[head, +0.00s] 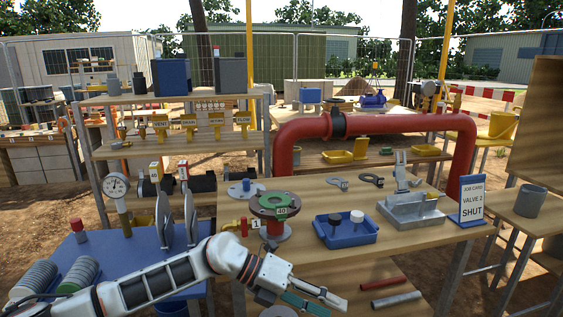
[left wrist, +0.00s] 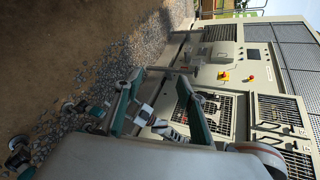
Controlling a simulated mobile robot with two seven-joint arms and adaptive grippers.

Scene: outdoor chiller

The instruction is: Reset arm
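My left arm reaches in from the lower left in the head view. Its gripper (head: 330,304) is at the bottom edge, over the front of the wooden workbench (head: 350,266). Its two fingers with teal pads are apart and nothing shows between them. The left wrist view also shows the left gripper (left wrist: 158,88) with fingers spread and empty. My right arm and gripper are in neither view.
A beige cabinet (left wrist: 226,55) stands on gravel.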

